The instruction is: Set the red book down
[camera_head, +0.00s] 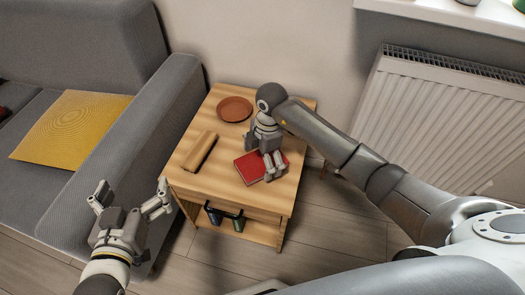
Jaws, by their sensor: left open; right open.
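The red book (248,168) lies flat on the wooden side table (284,185), near its right front part. My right gripper (272,172) is right over the book, pointing down, with its fingers at the book's right part. It is open. Whether its fingers touch the cover cannot be told, and they hide part of the book. My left gripper (130,196) is open and empty, in front of the table's left front corner and beside the sofa.
A brown round dish (235,109) and a tan oblong block (199,151) stand on the table. Dark items (238,220) show at the shelf below. A grey sofa (150,120) with a yellow cushion (72,128) is on the left. A white radiator (440,125) is on the right wall.

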